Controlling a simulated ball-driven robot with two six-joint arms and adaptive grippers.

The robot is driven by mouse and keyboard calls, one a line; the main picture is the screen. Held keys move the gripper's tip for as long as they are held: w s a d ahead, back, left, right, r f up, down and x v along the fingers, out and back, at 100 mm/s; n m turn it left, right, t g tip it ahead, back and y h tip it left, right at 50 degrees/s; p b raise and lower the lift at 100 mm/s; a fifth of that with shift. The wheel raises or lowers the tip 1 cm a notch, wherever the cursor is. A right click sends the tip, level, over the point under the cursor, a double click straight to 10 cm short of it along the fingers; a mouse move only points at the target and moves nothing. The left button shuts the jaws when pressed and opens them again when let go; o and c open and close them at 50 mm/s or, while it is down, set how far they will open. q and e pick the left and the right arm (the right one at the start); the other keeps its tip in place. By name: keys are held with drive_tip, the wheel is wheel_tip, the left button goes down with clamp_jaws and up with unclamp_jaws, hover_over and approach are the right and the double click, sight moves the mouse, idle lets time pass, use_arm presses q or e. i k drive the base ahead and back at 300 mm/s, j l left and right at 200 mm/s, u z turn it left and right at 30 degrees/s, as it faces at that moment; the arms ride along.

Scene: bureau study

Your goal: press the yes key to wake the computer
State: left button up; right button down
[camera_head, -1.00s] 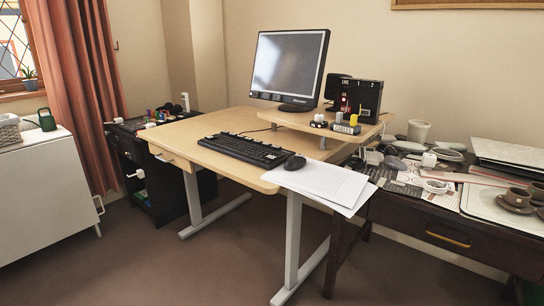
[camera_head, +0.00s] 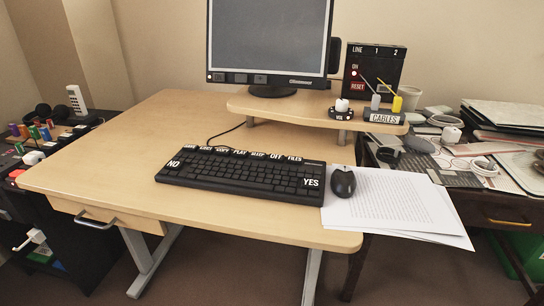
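The black keyboard (camera_head: 240,174) lies on the light wooden desk, near its front edge. Its YES key (camera_head: 312,182) is at the right end, marked in white letters. A NO key (camera_head: 174,164) is at the left end. The computer monitor (camera_head: 268,38) stands behind on a raised shelf, its screen grey and blank. Neither of my grippers shows in this view.
A black mouse (camera_head: 343,181) sits right of the keyboard, on white papers (camera_head: 392,203) overhanging the desk's right side. The shelf (camera_head: 310,112) holds a volume knob (camera_head: 341,110), a CABLES block (camera_head: 384,117) and a black LINE box (camera_head: 375,68). The desk's left part (camera_head: 100,165) is clear.

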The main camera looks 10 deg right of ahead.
sight(307, 184)
drive_tip(key=i+j+z, duration=0.1)
drive_tip(key=j, duration=0.25)
drive_tip(key=i+j+z, duration=0.1)
drive_tip(key=j, duration=0.25)
drive_tip(key=i+j+z, duration=0.1)
drive_tip(key=i+j, duration=0.15)
drive_tip(key=j, duration=0.1)
